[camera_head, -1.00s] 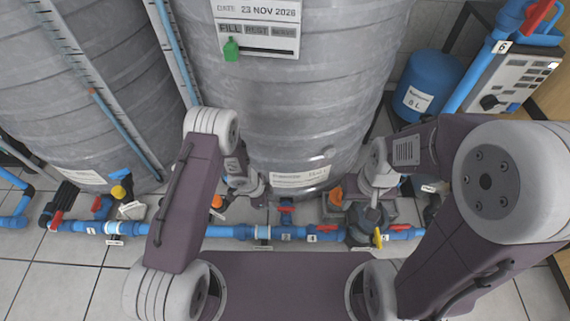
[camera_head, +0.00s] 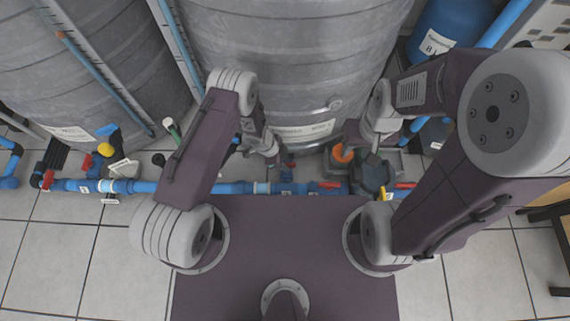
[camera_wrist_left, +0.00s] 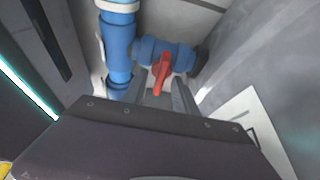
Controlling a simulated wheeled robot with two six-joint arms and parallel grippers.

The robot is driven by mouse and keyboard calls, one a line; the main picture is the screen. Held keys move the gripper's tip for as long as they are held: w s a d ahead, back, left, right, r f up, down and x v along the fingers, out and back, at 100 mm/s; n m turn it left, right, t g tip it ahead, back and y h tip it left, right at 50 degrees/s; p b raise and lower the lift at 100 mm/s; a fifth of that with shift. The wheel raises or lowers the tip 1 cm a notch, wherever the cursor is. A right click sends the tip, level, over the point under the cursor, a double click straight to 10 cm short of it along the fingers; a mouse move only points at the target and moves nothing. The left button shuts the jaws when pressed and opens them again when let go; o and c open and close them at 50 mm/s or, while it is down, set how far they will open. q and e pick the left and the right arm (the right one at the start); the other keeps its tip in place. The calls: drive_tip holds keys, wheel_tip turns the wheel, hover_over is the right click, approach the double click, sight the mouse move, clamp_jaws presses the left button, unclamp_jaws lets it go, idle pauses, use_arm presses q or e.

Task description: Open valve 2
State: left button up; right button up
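A valve with a red lever handle (camera_wrist_left: 162,72) on a short blue branch pipe shows in the left wrist view. No number is readable on it, so I cannot tell if it is valve 2. My left gripper (camera_wrist_left: 160,90) is open, with one finger on either side of the lower part of the handle; contact cannot be told. In the head view my left gripper (camera_head: 270,155) is low in front of the grey tank, just above the blue pipe. My right gripper (camera_head: 374,158) hangs by an orange part (camera_head: 343,153); its fingers are unclear.
A blue pipe line (camera_head: 232,188) runs along the floor in front of two large grey tanks (camera_head: 290,75). Other red handles (camera_head: 330,184) sit along it. In the wrist view a vertical blue pipe (camera_wrist_left: 117,45) stands left of the valve. The floor (camera_head: 60,265) at front left is clear.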

use_arm(q)
clamp_jaws()
